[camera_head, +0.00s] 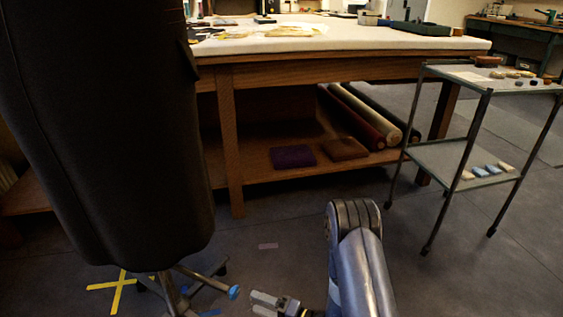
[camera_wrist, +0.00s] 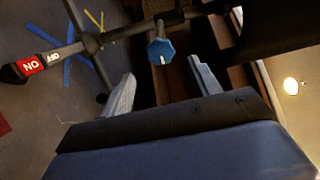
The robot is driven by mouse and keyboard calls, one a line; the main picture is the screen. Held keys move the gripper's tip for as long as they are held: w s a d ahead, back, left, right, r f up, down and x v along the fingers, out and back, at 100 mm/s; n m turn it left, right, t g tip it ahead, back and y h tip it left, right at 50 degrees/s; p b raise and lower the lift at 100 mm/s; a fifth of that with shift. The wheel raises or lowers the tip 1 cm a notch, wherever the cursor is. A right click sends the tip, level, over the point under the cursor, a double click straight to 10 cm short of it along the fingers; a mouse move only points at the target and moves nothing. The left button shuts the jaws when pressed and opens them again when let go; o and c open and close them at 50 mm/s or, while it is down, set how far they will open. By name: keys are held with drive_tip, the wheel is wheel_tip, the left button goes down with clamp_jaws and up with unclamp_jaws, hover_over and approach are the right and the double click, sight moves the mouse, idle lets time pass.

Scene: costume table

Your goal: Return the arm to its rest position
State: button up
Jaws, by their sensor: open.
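My gripper (camera_head: 268,303) is low in the head view, near the floor at the bottom centre. Its two fingers are apart with nothing between them. In the wrist view the fingers of my gripper (camera_wrist: 163,92) also stand apart. A blue knob (camera_head: 233,292) on the base of a stand is just left of my gripper in the head view. The blue knob (camera_wrist: 161,51) shows beyond and between the fingertips in the wrist view, apart from them. My arm rises from the gripper at the lower right of the head view.
A dark garment (camera_head: 105,130) on the wheeled stand fills the left. A wooden table (camera_head: 340,72) stands behind, with fabric rolls (camera_head: 365,117) on its shelf. A metal cart (camera_head: 440,155) is at right. A red-and-black pedal (camera_wrist: 30,66) sits on the stand's leg. Floor shows between table and arm.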

sight(236, 293)
drive_tip(key=b+x, duration=0.3)
drive_tip(key=x, duration=0.7)
drive_tip(key=shift+w+a+b, duration=0.15)
drive_tip(key=shift+a+b, duration=0.15)
drive_tip(key=shift+a, duration=0.1)
drive_tip(key=shift+d+m, duration=0.2)
drive_tip(key=shift+m, duration=0.3)
drive_tip(key=m, duration=1.5)
drive_tip(key=shift+m+p, duration=0.3)
drive_tip(key=shift+m, duration=0.1)
drive_tip(key=m+p, duration=0.1)
drive_tip(key=m, duration=0.2)
drive_tip(key=shift+r, duration=0.15)
drive_tip(key=shift+m+p, duration=0.5)
drive_tip(key=shift+m, duration=1)
